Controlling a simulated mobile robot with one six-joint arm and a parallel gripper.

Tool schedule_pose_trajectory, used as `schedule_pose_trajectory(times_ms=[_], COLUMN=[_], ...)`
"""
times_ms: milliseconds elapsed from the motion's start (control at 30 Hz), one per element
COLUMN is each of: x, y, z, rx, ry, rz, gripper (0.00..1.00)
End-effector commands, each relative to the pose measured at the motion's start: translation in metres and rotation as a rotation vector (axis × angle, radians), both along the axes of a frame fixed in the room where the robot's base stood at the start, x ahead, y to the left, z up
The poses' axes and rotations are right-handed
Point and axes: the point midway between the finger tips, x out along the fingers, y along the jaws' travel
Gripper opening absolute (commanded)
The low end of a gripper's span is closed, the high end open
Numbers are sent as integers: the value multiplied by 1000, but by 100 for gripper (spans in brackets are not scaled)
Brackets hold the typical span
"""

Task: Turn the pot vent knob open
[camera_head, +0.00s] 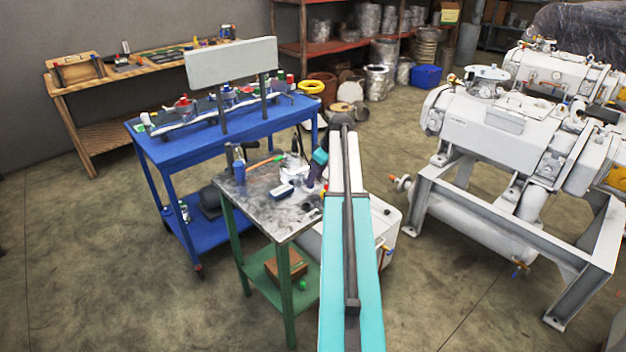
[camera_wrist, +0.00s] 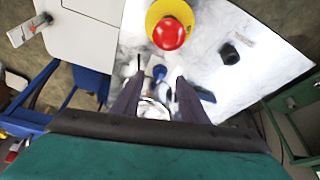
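My gripper (camera_wrist: 160,82) is open, with its two dark fingers spread over the metal-topped table (camera_wrist: 215,25). In the head view my gripper (camera_head: 313,180) shows just right of the pot, above the same table. A shiny silver pot (camera_wrist: 152,109) shows low between the fingers, partly hidden by my gripper; in the head view the pot (camera_head: 293,161) stands near the table's back edge. A small blue part (camera_wrist: 159,72) shows between the fingertips; I cannot tell whether it is the vent knob. No finger visibly grips anything.
A red button on a yellow base (camera_wrist: 168,33) lies just beyond the fingers. A dark round piece (camera_wrist: 229,54) lies on the table. A blue cup (camera_head: 239,173) stands at the table's left. A blue cart (camera_head: 190,150) stands behind; a large grey vacuum machine (camera_head: 500,130) stands right.

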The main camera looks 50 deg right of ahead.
Motion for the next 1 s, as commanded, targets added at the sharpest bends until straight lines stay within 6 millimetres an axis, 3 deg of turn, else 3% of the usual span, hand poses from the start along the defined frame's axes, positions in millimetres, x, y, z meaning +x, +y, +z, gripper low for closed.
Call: schedule_pose_trajectory(times_ms=[300, 633, 667, 900, 1000], x=[10, 10, 10, 10, 10], y=[2, 2, 2, 2, 2], z=[-22, -25, -25, -24, -24], rx=[0, 0, 0, 0, 0], ry=[0, 0, 0, 0, 0], rz=[0, 0, 0, 0, -1], gripper=[40, 40, 38, 0, 0])
